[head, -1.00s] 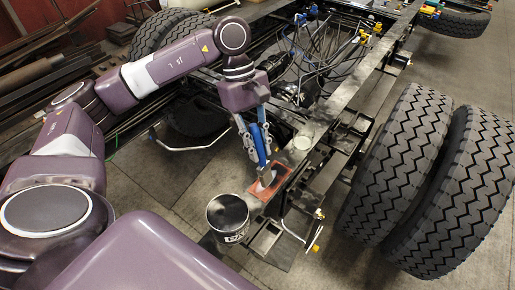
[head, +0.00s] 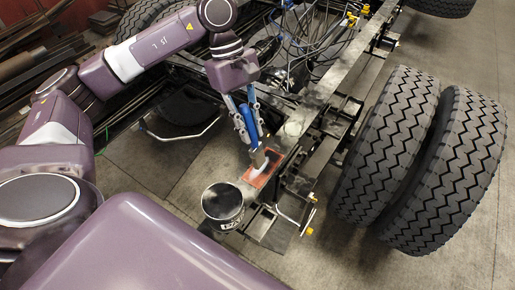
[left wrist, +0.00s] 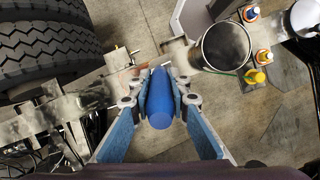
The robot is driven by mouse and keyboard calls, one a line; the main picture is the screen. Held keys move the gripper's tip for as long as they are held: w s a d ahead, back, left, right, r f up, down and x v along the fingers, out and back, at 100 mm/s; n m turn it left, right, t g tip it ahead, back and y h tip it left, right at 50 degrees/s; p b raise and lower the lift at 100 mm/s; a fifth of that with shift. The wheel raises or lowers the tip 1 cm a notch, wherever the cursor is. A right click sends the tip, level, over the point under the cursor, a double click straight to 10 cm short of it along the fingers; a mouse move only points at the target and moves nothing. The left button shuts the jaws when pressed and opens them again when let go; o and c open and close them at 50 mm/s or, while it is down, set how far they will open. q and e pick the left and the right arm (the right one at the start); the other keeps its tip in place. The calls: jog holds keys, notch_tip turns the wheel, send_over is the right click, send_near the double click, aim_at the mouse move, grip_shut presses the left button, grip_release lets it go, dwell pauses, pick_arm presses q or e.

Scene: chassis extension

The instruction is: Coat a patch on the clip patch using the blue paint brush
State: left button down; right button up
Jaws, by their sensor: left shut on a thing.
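My left gripper (head: 248,122) is shut on the blue paint brush (head: 253,130), whose handle (left wrist: 160,98) fills the middle of the left wrist view between the two fingers. The brush points down at the orange-red clip patch (head: 262,172) on the chassis rail. Its bristle end (head: 258,158) is at the patch; whether it touches cannot be told. A whitish coated area shows on the patch beside the bristles. In the left wrist view the handle and fingers hide most of the patch. My right gripper is not in view.
A paint can (head: 222,204) stands close to the patch, at lower left; it also shows in the left wrist view (left wrist: 226,48). Several small bottles (left wrist: 264,57) stand near it there. Large tyres (head: 388,145) stand at the right. Cables and hoses (head: 305,50) lie behind.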

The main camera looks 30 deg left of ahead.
pick_arm(q)
jog(key=shift+s+a+f+t+b, duration=0.25)
jog(key=shift+s+b, duration=0.25)
jog(key=shift+b, duration=0.35)
jog(key=shift+s+a+f+t+b, duration=0.15)
jog(key=shift+s+a+b, duration=0.25)
jog(key=shift+b, duration=0.45)
jog(key=shift+s+a+f+t+b, duration=0.25)
jog(key=shift+s+b, duration=0.3)
jog(key=shift+b, duration=0.3)
jog(key=shift+r, duration=0.15)
